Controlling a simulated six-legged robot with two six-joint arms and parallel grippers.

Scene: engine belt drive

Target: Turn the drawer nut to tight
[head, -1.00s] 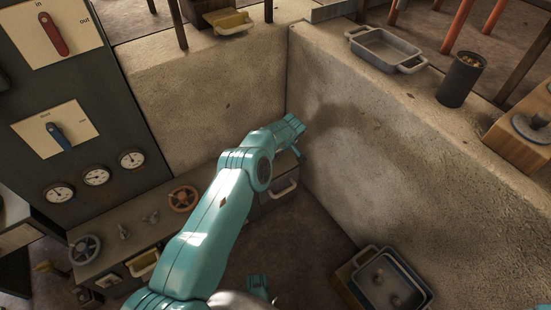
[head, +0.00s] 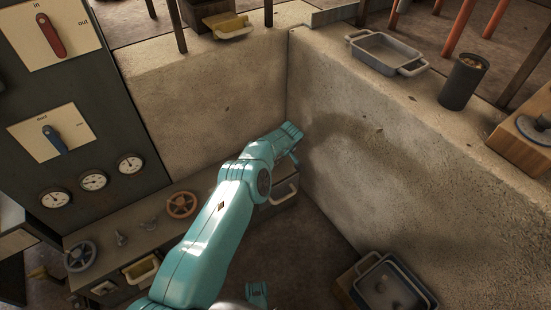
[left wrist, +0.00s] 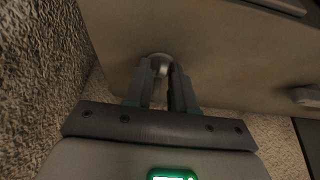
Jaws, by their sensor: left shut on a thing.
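My left arm reaches from the bottom of the head view to the inner corner of the stone walls. Its left gripper (head: 291,141) is at the far end of the bench, beside the wall. In the left wrist view the two fingers (left wrist: 161,88) are shut on a small round metal piece, seemingly the drawer nut (left wrist: 160,62). The fingers hide part of the nut, and its turned position cannot be read. In the head view the nut is hidden by the arm. A drawer with a pale handle (head: 284,191) sits just below the gripper.
The bench carries an orange handwheel (head: 182,205) and a grey handwheel (head: 80,256). A yellow-lined bin (head: 141,271) is at its front. A grey tray (head: 385,52) and a dark can (head: 463,81) stand on the right wall. A blue-grey tray (head: 392,285) is lower right.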

